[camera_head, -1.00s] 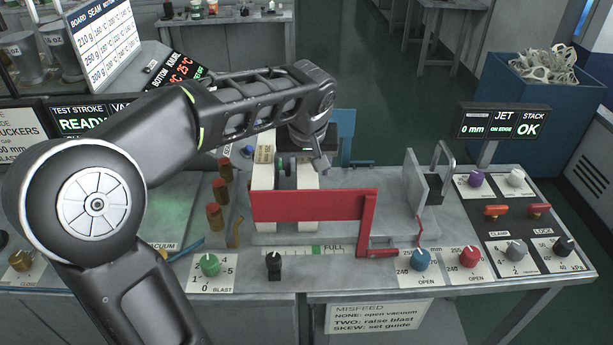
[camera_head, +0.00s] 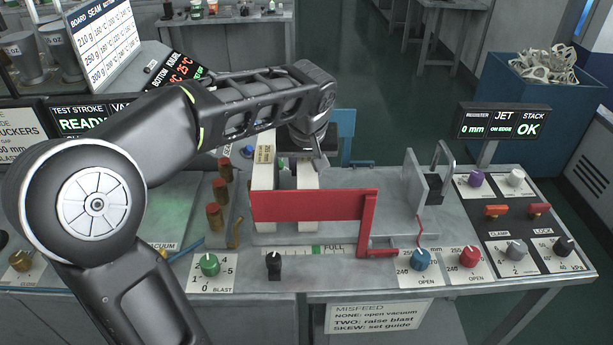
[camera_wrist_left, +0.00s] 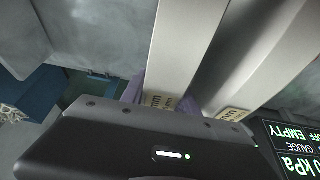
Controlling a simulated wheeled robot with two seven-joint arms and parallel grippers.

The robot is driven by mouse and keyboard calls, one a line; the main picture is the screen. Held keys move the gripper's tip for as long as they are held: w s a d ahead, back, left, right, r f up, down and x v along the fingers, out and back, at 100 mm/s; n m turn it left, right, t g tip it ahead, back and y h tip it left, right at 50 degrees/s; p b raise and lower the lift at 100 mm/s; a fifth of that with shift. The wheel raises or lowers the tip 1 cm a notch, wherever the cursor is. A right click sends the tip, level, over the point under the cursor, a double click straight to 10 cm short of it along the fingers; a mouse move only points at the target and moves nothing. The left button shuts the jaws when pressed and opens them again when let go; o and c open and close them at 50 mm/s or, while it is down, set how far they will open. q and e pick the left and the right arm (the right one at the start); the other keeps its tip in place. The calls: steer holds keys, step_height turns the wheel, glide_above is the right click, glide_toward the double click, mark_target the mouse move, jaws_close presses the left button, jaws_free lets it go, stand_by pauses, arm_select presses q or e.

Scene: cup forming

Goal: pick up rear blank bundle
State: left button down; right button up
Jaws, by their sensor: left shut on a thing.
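Two pale blank bundles stand side by side on the grey feed bed behind a red guide plate (camera_head: 310,205). My left gripper (camera_head: 305,158) reaches over the right-hand bundle (camera_head: 308,178), which I take as the rear blank bundle. In the left wrist view, the gripper's purple pads (camera_wrist_left: 190,105) sit on both sides of this bundle (camera_wrist_left: 185,45), shut on it near its label. The other bundle (camera_head: 262,180) stands to its left, apart; it also shows in the wrist view (camera_wrist_left: 265,50). The guide plate hides parts of the bundles. My right gripper is not in view.
A grey upright plate (camera_head: 415,190) stands to the right on the bed. The bed between bundles and plate is clear. A blue bin (camera_head: 530,105) of scrap stands back right, behind the display (camera_head: 503,122).

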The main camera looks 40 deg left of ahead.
arm_select(q)
steer(key=shift+w+r, duration=0.1)
steer(key=shift+r, duration=0.05)
stand_by(0.8)
step_height(320, 180, up, 12)
steer(key=shift+r, duration=0.25)
step_height(320, 180, up, 5)
steer(key=p, duration=0.4)
steer(key=shift+r+p, duration=0.2)
steer(key=shift+p, duration=0.2)
